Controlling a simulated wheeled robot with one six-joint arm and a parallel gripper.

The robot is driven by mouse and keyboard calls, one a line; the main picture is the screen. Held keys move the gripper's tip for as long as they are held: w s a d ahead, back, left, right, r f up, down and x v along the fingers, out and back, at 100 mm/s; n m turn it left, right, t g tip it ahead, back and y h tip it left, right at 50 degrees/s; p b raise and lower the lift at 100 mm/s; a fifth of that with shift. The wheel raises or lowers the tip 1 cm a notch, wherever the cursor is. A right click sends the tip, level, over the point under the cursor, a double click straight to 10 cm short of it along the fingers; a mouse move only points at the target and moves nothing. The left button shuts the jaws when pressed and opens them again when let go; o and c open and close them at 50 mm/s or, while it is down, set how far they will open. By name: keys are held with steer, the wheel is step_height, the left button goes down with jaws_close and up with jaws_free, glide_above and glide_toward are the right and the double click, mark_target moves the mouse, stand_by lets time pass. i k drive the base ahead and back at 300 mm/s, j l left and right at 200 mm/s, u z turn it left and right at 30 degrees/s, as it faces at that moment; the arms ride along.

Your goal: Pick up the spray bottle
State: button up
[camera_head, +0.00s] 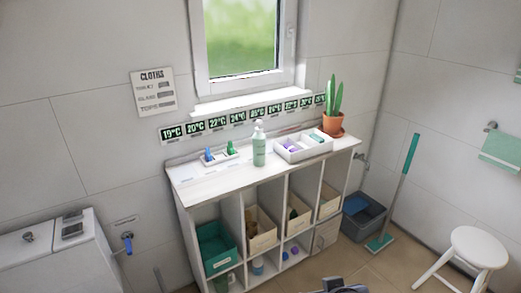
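A pale green bottle (259,150) with a white pump-like head stands upright near the middle of the white shelf unit's top (190,190). It is the only thing in view that looks like a spray bottle; its head is too small to tell spray from pump. A dark part of my arm, perhaps my gripper (340,286), shows at the bottom edge. It is cut off by the frame, far below and in front of the bottle, and not touching it. Its fingers cannot be made out.
Left of the bottle is a small white holder (221,160) with blue and green items. Right are a divided white tray (303,148) and a potted cactus (333,122). A white stool (480,247) and grey bucket (363,218) stand right.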

mark_target(258, 138)
steer(key=i+j+z, duration=0.1)
steer(key=i+z, duration=0.15)
steer(key=i, duration=0.25)
steer(key=i+j+z, duration=0.2)
steer(key=i, duration=0.3)
steer(key=i+j+z, duration=0.25)
steer(key=i, duration=0.2)
